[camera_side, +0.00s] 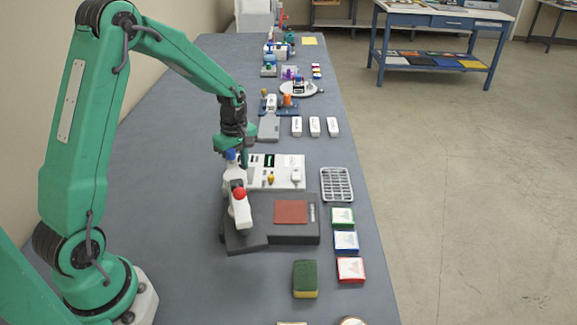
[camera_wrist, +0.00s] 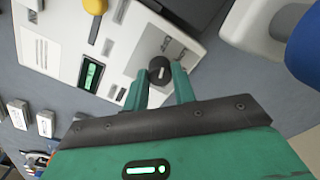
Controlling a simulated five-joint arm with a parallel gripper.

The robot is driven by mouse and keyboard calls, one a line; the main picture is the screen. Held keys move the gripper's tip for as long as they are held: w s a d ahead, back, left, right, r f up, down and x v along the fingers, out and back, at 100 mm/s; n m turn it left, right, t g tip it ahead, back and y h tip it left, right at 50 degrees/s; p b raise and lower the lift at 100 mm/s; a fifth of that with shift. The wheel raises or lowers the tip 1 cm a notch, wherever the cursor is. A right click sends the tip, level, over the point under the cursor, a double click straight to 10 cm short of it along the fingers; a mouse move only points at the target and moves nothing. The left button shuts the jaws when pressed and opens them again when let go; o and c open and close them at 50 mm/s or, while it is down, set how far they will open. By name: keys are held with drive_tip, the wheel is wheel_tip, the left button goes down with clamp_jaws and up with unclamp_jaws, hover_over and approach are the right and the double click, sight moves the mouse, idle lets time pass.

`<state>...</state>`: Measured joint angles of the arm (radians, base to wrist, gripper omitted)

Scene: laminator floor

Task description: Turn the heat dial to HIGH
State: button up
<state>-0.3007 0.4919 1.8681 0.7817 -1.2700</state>
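The heat dial appears to be the round black knob with a pale line on its face (camera_wrist: 160,70), on the white control panel (camera_wrist: 60,50) in the wrist view. My gripper (camera_wrist: 161,76) is open there, with one green finger on either side of the knob. I cannot tell whether the fingers touch it. The dial's markings are too small to read. In the side view my gripper (camera_side: 243,160) points down at the left end of the panel (camera_side: 284,160) and hides the dial.
A white lever arm with a red ball (camera_side: 239,194) stands close in front of my gripper, on a dark base with a red pad (camera_side: 291,211). A blue knob (camera_wrist: 306,52) is close at right in the wrist view. A yellow knob (camera_side: 270,179) and wire rack (camera_side: 337,184) lie right.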

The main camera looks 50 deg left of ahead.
drive_tip(key=c, duration=0.4)
drive_tip(key=shift+m, duration=0.8)
drive_tip(key=o, duration=1)
drive_tip(key=shift+r, duration=3.95)
